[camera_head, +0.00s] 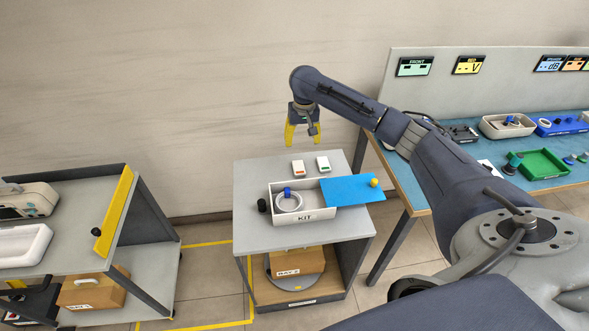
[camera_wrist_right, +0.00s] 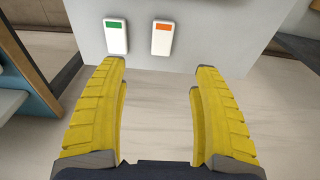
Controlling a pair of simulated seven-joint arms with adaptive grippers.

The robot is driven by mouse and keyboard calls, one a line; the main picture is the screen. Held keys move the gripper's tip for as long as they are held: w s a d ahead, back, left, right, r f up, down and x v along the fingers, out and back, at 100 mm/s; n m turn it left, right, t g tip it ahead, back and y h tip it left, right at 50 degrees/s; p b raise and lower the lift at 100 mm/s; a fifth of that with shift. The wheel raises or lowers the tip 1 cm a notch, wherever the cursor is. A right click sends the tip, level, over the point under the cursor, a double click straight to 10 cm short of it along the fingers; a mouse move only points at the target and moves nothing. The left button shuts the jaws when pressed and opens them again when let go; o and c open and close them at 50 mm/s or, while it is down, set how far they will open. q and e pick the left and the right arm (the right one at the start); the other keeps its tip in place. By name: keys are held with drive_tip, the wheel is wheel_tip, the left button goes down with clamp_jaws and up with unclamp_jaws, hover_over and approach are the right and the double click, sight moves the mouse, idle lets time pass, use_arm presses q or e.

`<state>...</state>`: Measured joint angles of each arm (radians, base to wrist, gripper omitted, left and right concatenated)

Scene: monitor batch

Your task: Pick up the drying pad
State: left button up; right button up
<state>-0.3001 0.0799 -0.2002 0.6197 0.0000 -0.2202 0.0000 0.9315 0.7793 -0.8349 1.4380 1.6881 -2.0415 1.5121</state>
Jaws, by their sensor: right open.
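My right gripper (camera_head: 303,137) hangs above the back edge of the middle cart, fingers pointing down. In the right wrist view my right gripper (camera_wrist_right: 159,75) is open, with nothing between its yellow fingers. Two small white blocks lie on the cart top beyond the fingertips, apart from them: a green-marked block (camera_wrist_right: 116,39) and an orange-marked block (camera_wrist_right: 161,40). I cannot tell for sure which thing is the drying pad; a flat white piece (camera_head: 489,168) lies on the right bench, partly hidden by my arm. My left gripper is not in view.
The middle cart (camera_head: 252,227) holds a white KIT box (camera_head: 303,236), a blue panel (camera_head: 340,190) with a yellow knob, and a black cylinder (camera_head: 262,205). The right bench holds a green tray (camera_head: 543,164). A left cart (camera_head: 80,240) carries a white tray (camera_head: 25,244).

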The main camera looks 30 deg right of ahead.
hover_over(299, 167)
drive_tip(key=s, duration=0.1)
wheel_tip(299, 167, down, 11)
drive_tip(key=shift+s+f, duration=0.1)
drive_tip(key=shift+f, duration=0.05)
drive_tip(key=shift+w+a+f, duration=0.1)
drive_tip(key=shift+w+f, duration=0.2)
drive_tip(key=shift+f, duration=0.65)
drive_tip(key=shift+w+f, duration=0.25)
drive_tip(key=shift+f, duration=0.65)
drive_tip(key=shift+w+f, duration=0.1)
drive_tip(key=shift+f, duration=0.65)
drive_tip(key=c, duration=1.3)
